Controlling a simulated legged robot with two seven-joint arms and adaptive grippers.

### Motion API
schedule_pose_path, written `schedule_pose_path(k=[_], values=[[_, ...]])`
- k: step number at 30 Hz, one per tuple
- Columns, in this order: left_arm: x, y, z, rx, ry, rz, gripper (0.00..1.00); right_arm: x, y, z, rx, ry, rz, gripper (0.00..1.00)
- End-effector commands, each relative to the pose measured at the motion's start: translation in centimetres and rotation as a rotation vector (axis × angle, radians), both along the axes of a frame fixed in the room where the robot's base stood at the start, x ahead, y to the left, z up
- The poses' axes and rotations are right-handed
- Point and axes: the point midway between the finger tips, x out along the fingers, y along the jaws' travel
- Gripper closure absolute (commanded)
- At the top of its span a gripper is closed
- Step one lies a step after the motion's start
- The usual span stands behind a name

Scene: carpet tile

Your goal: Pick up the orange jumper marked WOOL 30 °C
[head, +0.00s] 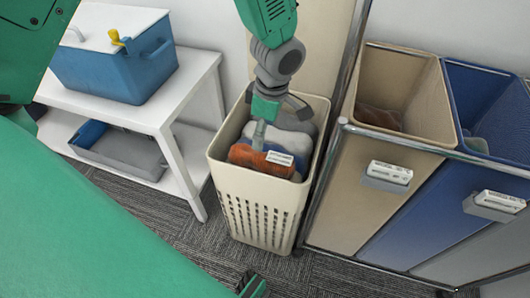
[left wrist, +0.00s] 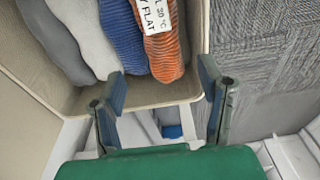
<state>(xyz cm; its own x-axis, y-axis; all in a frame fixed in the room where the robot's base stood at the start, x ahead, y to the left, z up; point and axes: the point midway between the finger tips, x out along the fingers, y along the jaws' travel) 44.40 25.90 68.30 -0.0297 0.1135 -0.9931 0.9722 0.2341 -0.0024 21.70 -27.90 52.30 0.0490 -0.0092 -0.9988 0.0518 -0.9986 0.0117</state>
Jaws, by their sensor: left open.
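The orange jumper (head: 248,156) lies folded at the front of a cream laundry basket (head: 262,208), with a white label. In the left wrist view the ribbed orange jumper (left wrist: 170,55) shows at the upper middle; its label is cut off by the frame edge, with "°C" and "FLAT" readable. My left gripper (head: 279,119) reaches down into the basket's mouth over the clothes. In the left wrist view its fingers (left wrist: 162,84) stand apart with nothing held between them, the jumper beyond. A dark and green tip at the head view's bottom edge seems to be my right gripper (head: 252,286), mostly cut off.
Blue and grey garments (left wrist: 125,40) lie beside the jumper. A metal-framed sorter with beige (head: 385,150) and blue (head: 490,110) bins stands close on the right. A white shelf (head: 160,110) with a blue box (head: 120,72) is on the left. Carpet is clear in front.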

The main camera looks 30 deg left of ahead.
Motion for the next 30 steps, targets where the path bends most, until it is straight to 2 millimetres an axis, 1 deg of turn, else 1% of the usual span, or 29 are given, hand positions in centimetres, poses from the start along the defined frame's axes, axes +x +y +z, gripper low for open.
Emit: schedule_pose_path(k=[1, 3, 7, 9, 14, 17, 21, 24, 27, 30], values=[[-0.1, 0.1, -1.5, -0.001, 0.004, 0.0, 0.38, -0.1, 0.0, -0.7, 0.0, 0.001, 0.0, 0.6], [-0.1, 0.2, -3.1, 0.001, 0.004, -0.001, 0.38, -0.1, 0.0, -1.3, 0.0, 0.001, 0.0, 0.6], [-0.1, 0.5, -5.3, -0.001, 0.003, -0.001, 0.38, -0.1, 0.0, -2.1, 0.0, 0.001, 0.0, 0.6], [-0.1, 0.6, -6.1, 0.0, 0.002, -0.001, 0.38, -0.1, 0.0, -2.3, 0.0, 0.001, 0.0, 0.6], [-0.1, 0.8, -6.9, -0.001, 0.001, 0.0, 0.38, -0.1, 0.0, -2.6, 0.0, 0.001, 0.0, 0.6], [-0.2, 0.9, -8.2, -0.002, 0.001, 0.0, 0.38, 0.0, 0.0, -3.4, 0.0, 0.0, 0.0, 0.6], [-0.2, 1.1, -10.6, -0.002, 0.003, -0.001, 0.38, -0.1, 0.0, -4.7, 0.0, 0.001, 0.0, 0.6], [-0.2, 1.3, -11.5, 0.0, 0.002, -0.001, 0.38, -0.1, 0.0, -5.1, 0.0, 0.001, 0.0, 0.6], [-0.3, 1.3, -11.8, -0.001, 0.001, -0.001, 0.38, -0.1, 0.0, -5.2, 0.0, 0.001, 0.0, 0.6], [-0.2, 1.3, -11.8, 0.0, 0.0, -0.001, 0.38, -0.1, 0.0, -5.1, 0.0, 0.001, 0.0, 0.6]])
